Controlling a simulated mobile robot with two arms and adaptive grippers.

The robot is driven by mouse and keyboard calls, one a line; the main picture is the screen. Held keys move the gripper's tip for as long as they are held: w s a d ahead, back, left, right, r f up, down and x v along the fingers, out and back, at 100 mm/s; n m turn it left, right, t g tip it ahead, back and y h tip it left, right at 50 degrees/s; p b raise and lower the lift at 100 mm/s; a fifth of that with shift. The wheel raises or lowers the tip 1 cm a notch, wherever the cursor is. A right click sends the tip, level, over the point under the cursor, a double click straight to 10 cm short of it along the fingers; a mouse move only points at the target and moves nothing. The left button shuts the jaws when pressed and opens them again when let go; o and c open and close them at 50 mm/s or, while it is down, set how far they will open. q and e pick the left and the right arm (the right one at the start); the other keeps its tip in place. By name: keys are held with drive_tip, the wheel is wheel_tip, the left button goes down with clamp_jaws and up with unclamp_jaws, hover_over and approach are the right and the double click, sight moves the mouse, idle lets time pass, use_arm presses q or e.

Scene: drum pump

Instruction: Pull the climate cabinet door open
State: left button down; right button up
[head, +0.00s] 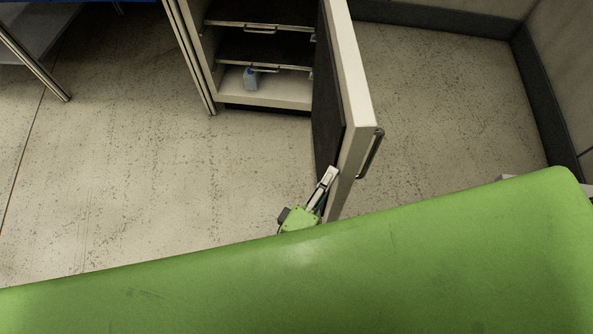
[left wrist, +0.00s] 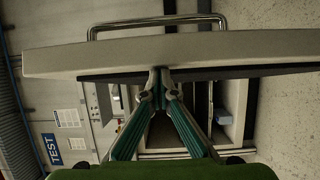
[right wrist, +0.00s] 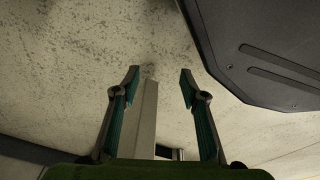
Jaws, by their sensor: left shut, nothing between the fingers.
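The climate cabinet (head: 265,90) stands open at the top of the head view. Its door (head: 356,95) is swung far out toward me, with its dark inner face to the left and the metal bar handle (head: 370,154) on the outer face. My left gripper (head: 331,172) is shut and empty at the inner side of the door, near its free edge. In the left wrist view the shut fingertips (left wrist: 159,70) are at the door edge (left wrist: 200,52), with the handle (left wrist: 156,22) beyond; contact is unclear. My right gripper (right wrist: 160,75) is open and empty, away from the door.
A metal-legged table (head: 50,80) is at upper left. Walls bound the right side (head: 545,90). The floor left of the door is clear.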

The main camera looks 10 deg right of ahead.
sight(346, 176)
use_arm(q)
drive_tip(key=d, duration=0.1)
drive_tip(key=s+d, duration=0.1)
drive_tip(key=d, duration=0.1)
drive_tip(key=shift+d, duration=0.2)
use_arm(e)
drive_tip(key=shift+w+r, duration=0.4)
drive_tip(key=shift+r, duration=0.1)
